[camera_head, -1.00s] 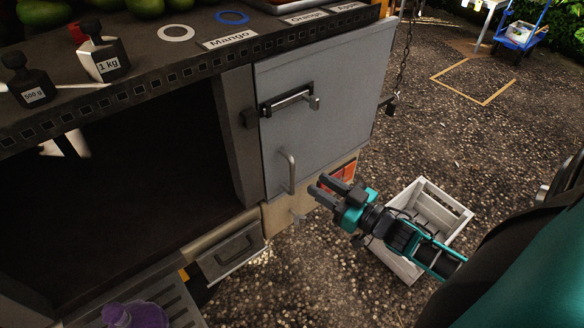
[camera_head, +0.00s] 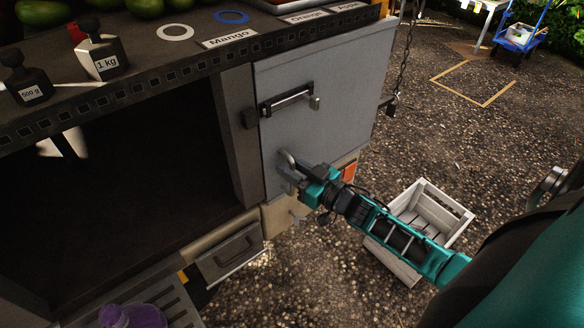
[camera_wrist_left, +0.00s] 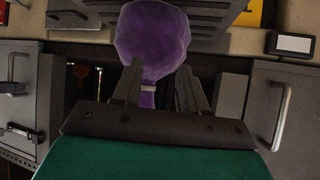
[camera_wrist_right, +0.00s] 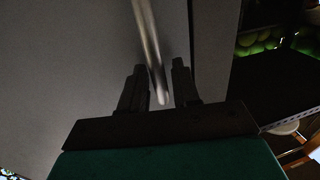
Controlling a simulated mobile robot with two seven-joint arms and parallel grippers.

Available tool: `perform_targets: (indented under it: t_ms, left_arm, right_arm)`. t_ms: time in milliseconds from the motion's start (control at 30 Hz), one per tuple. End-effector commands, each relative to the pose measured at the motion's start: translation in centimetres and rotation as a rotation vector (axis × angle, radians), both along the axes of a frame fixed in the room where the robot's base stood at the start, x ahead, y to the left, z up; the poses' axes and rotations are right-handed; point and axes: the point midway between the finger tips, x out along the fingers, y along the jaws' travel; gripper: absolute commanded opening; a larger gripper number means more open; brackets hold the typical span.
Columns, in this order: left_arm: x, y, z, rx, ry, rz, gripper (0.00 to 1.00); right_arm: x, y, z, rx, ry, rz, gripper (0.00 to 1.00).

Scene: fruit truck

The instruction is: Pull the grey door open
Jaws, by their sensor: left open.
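The grey door (camera_head: 335,75) is closed on the right part of the truck's side. It has a horizontal latch bar (camera_head: 290,100) and a lower vertical metal handle (camera_head: 283,158). My right gripper (camera_head: 290,172) is at this lower handle and partly hides it. In the right wrist view the handle (camera_wrist_right: 148,35) runs between the spread fingers of the right gripper (camera_wrist_right: 158,82), with a visible gap. My left gripper (camera_wrist_left: 160,88) has its fingers apart, with a purple object (camera_wrist_left: 152,38) showing between and beyond them. Whether they touch it is unclear.
A slatted crate (camera_head: 440,200) stands on the gravel behind my right forearm. A dark open compartment (camera_head: 110,190) lies left of the door, and a drawer (camera_head: 232,254) sits below. A chain (camera_head: 403,60) hangs at the door's right. Weights (camera_head: 103,58) stand on the counter.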

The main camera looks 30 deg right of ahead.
Motion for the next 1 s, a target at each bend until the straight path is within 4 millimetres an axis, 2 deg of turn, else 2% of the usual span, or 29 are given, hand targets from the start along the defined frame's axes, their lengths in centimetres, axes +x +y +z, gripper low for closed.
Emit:
perform_targets:
  t_ms: [33,300,767,1000]
  left_arm:
    - [0.1,0.0,0.0,0.0,-0.001,0.0,0.43]
    - [0.3,0.0,0.1,0.0,-0.006,0.0,0.43]
    - [0.2,0.0,0.1,0.0,-0.005,0.0,0.43]
    - [0.2,0.0,0.4,0.0,-0.003,0.001,0.43]
  right_arm:
    - [0.0,0.0,0.0,0.0,0.0,0.0,0.26]
    - [0.0,0.0,0.0,0.0,0.0,0.0,0.0]
    - [-0.1,0.0,0.0,0.0,0.0,0.002,0.0]
    - [-1.8,-0.4,0.0,-0.003,0.002,0.053,0.0]
